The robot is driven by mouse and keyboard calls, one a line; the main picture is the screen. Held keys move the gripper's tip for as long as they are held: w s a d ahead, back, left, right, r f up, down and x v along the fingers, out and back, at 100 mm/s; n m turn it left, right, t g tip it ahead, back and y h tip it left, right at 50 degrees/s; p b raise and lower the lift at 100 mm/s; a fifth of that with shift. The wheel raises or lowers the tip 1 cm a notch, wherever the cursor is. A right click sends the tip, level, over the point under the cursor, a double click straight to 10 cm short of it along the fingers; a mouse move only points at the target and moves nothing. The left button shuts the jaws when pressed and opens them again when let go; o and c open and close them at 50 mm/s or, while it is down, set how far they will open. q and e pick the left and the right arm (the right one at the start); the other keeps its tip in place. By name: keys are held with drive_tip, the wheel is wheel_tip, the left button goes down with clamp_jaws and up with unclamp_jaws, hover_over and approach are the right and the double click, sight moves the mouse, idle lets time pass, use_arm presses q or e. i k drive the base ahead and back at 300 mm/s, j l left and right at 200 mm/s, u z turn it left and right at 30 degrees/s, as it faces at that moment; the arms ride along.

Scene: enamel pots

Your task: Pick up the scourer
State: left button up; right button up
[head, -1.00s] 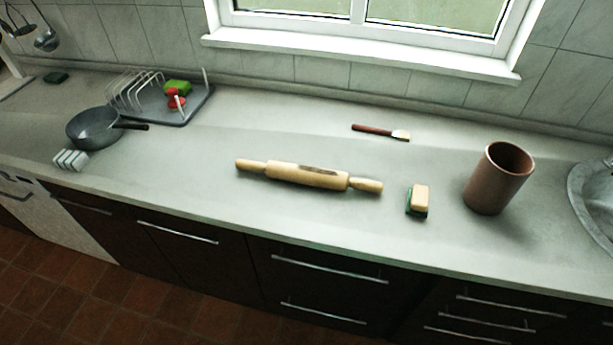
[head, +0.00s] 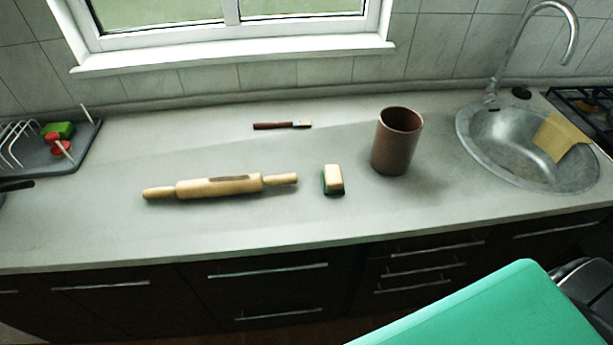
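A small block (head: 333,179), cream on top with a green underside, lies on the worktop right of the rolling pin. It may be a scourer or a scrubbing brush; I cannot tell which. A green item (head: 60,130) lies in the dish rack at the left, beside red pieces, and I cannot make out what it is. Neither of my grippers is in view, and no gripper touches these things.
A wooden rolling pin (head: 220,186), a brush (head: 282,125) and a brown pot (head: 397,141) stand or lie nearby on the worktop (head: 240,230). A sink (head: 480,160) with a yellow cloth (head: 562,137) is right.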

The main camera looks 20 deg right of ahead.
sight(332, 178)
drive_tip(key=i+j+z, duration=0.15)
drive_tip(key=j, duration=0.25)
drive_tip(key=i+j+z, duration=0.15)
drive_tip(key=j, duration=0.3)
drive_tip(key=i+j+z, duration=0.15)
drive_tip(key=j, duration=0.25)
drive_tip(key=z, duration=1.2)
drive_tip(key=k+l, duration=0.05)
